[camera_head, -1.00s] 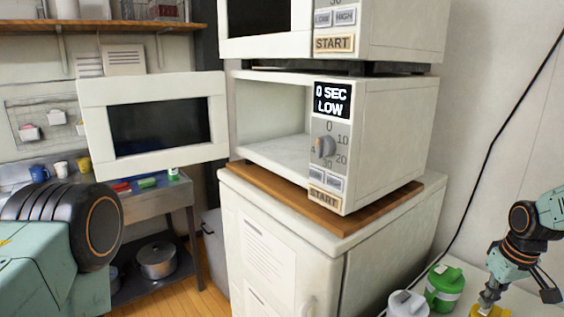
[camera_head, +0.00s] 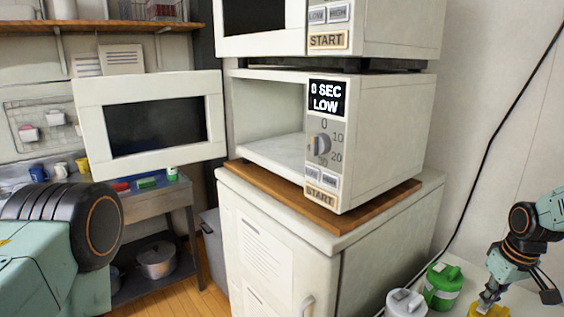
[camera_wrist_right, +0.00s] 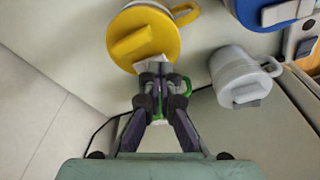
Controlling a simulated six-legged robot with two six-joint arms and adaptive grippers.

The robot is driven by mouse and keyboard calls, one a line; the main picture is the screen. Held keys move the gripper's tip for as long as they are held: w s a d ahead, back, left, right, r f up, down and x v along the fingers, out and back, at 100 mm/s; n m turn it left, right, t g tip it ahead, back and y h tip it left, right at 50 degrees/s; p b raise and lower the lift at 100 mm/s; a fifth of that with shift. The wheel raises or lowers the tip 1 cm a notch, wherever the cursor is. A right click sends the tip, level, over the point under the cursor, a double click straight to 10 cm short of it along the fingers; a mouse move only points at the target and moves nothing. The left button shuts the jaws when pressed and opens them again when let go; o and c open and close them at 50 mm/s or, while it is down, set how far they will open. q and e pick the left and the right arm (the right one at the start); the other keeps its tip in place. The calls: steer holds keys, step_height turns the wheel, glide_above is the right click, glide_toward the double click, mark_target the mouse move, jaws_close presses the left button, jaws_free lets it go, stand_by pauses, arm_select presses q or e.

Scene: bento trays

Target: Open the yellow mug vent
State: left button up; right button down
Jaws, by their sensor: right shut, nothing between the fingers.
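The yellow mug (camera_head: 489,311) is cut off by the bottom edge of the head view. The right wrist view shows its round yellow lid (camera_wrist_right: 165,42) from above, with a raised yellow tab (camera_wrist_right: 132,42) across it and a handle at the upper right. My right gripper (camera_head: 486,300) is over this mug. In the right wrist view its shut, empty fingertips (camera_wrist_right: 154,66) are at the lid's lower rim, close to the tab's end; contact is unclear. My left gripper is out of view.
A green mug (camera_head: 443,287) and a grey mug (camera_head: 407,303) stand left of the yellow one. A blue mug (camera_wrist_right: 270,12) shows in the right wrist view. An open microwave (camera_head: 385,135) stands on a cabinet, its door (camera_head: 150,90) swung left. A black cable (camera_head: 490,150) hangs behind.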

steer(key=shift+s, duration=0.2)
steer(key=shift+w+a+f, duration=0.1)
steer(key=shift+w+a, duration=0.1)
steer(key=shift+a, duration=0.1)
steer(key=shift+w+d+f, duration=0.1)
steer(key=shift+f, duration=0.15)
steer(key=shift+s+d+f, duration=0.1)
steer(key=shift+s+d, duration=0.05)
steer(key=shift+s, duration=0.05)
